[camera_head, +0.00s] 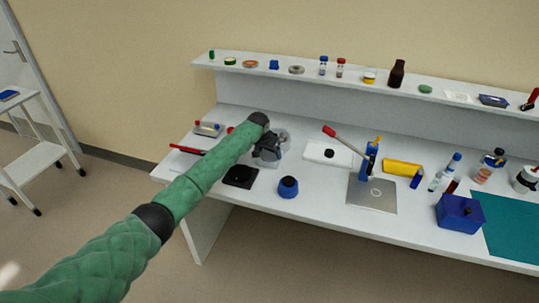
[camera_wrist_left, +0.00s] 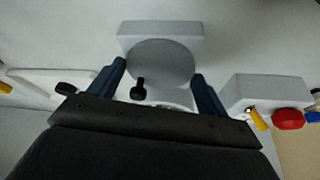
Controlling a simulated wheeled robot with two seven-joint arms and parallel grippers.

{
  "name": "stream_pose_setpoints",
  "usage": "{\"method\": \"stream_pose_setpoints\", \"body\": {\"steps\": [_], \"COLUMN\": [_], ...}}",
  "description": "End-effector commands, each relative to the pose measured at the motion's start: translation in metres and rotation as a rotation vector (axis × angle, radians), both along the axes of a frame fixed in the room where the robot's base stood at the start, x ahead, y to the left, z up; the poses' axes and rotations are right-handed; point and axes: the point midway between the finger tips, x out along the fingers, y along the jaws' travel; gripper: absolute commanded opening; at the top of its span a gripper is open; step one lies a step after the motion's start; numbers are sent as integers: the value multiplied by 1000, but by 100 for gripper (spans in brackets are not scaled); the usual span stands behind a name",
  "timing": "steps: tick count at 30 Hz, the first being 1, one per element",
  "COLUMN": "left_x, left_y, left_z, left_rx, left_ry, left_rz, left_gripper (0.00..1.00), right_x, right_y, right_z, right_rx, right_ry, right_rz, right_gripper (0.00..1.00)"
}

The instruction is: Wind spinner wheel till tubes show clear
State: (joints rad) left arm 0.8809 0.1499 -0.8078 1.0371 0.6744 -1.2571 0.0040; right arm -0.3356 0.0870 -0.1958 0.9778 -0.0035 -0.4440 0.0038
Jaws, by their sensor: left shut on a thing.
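The spinner (camera_head: 284,138) stands on the bench at the far end of my green left arm, partly hidden behind it. In the left wrist view its round grey wheel (camera_wrist_left: 160,64) sits in front of a pale grey block, with a dark knob (camera_wrist_left: 138,90) at its lower left. My left gripper (camera_head: 268,149) is at the spinner. My right gripper is in neither view.
A black pad (camera_head: 240,176) and a blue round pot (camera_head: 288,187) lie in front of the spinner. A white plate (camera_head: 328,153) and a press with a red-tipped lever (camera_head: 370,160) stand to the right. In the wrist view, a box with a red knob (camera_wrist_left: 289,119) is close by.

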Motion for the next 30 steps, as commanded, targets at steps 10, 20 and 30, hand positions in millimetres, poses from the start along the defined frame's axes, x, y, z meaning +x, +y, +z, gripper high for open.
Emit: {"method": "stream_pose_setpoints", "body": {"steps": [10, 20, 30], "left_x": [3, 5, 5], "left_y": [3, 4, 5], "left_z": [-4, -2, -1], "left_rx": [-1, 1, 1], "left_ry": [-1, -1, 0], "left_rz": [-311, -517, -599], "left_gripper": [55, 54, 54], "right_x": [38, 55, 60], "right_y": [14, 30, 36], "right_z": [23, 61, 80], "right_rx": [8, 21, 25], "right_ry": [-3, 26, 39], "right_rz": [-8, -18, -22], "right_gripper": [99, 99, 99]}}
